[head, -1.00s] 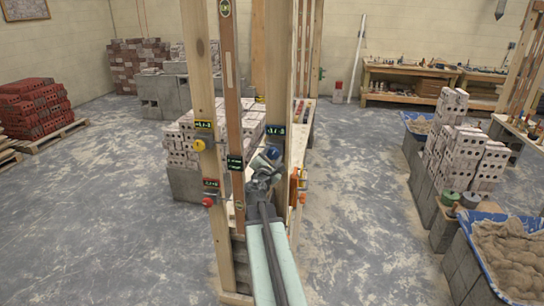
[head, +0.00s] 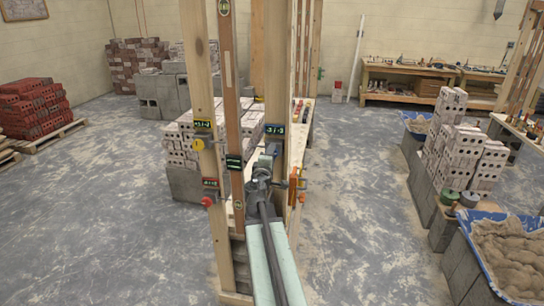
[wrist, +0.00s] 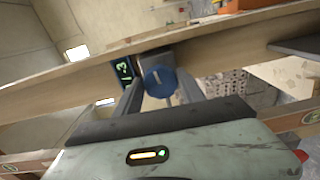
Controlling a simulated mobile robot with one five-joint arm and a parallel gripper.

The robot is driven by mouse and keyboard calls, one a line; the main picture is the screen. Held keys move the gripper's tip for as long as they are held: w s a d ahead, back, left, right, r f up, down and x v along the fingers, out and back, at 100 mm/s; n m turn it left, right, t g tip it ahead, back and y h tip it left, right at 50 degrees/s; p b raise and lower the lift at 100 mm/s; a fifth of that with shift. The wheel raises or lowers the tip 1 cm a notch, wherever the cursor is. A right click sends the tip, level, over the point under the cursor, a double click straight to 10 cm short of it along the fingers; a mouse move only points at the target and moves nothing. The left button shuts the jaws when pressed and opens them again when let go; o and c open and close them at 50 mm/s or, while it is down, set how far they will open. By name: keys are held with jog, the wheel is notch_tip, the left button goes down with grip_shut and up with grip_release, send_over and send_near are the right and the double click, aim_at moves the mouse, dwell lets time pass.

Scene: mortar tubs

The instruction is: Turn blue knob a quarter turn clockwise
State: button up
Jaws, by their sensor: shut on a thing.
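The blue knob (wrist: 160,84) is round with a short white pointer line and sits on a wooden post (head: 278,65). In the wrist view it lies between the two dark fingers of my gripper (wrist: 161,90), which is shut on it. The pointer line looks slanted in that tilted view. A small display with green digits (wrist: 123,71) is beside the knob; it also shows on the post in the head view (head: 274,130). In the head view my gripper (head: 266,165) is at the post just below this display and hides the knob.
An orange fitting (head: 297,188) is on the post's right side. White bricks (head: 180,145) stand behind.

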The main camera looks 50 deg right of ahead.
jog(key=shift+f+m, duration=0.1)
jog(key=shift+m, duration=0.6)
jog(key=o, duration=1.4)
